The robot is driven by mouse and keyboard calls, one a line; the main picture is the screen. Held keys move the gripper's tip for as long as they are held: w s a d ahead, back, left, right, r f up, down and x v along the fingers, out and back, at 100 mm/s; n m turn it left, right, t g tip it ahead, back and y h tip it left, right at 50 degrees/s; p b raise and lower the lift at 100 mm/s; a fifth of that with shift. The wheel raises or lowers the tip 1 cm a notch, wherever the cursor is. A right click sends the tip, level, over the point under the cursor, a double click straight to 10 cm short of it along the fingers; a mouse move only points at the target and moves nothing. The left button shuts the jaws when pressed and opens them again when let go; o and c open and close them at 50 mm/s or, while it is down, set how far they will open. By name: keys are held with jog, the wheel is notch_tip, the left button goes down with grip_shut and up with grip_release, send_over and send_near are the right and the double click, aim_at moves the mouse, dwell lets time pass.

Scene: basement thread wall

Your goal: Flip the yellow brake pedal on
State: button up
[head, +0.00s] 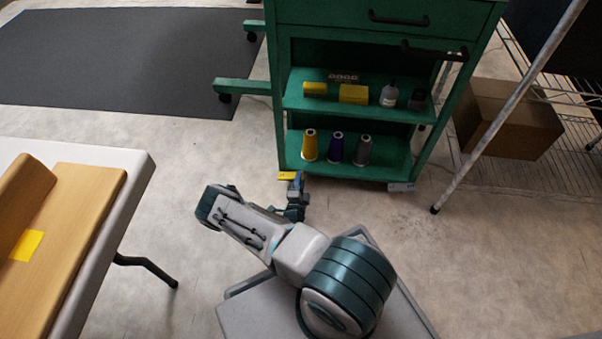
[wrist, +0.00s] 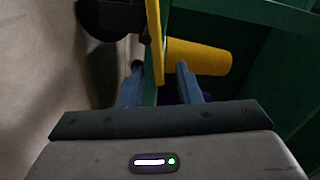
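The yellow brake pedal (head: 287,175) is a small flat plate low at the front left foot of the green cart (head: 279,100). In the wrist view the pedal (wrist: 154,35) is seen nearly edge-on as a thin yellow strip, its near end between my fingers. My gripper (head: 297,181) is low over the floor, just right of the pedal in the head view. In the wrist view my gripper (wrist: 159,70) is open, with a gap on each side of the strip. Whether a finger touches the pedal cannot be told. A dark caster (wrist: 105,18) shows left of the pedal.
A grey piece (head: 401,187) is at the cart's right foot. A white table (head: 140,165) is left, a wire rack (head: 500,170) right. Floor between is clear.

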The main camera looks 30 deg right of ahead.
jog(key=shift+w+d, duration=0.45)
jog(key=shift+w, duration=0.15)
grip_shut()
jog(key=shift+s, duration=0.1)
notch_tip(320, 180, down, 2)
jog(key=m, duration=0.5)
jog(key=shift+d+m, duration=0.1)
jog(key=shift+m, duration=0.2)
grip_release()
jog(key=shift+s, duration=0.1)
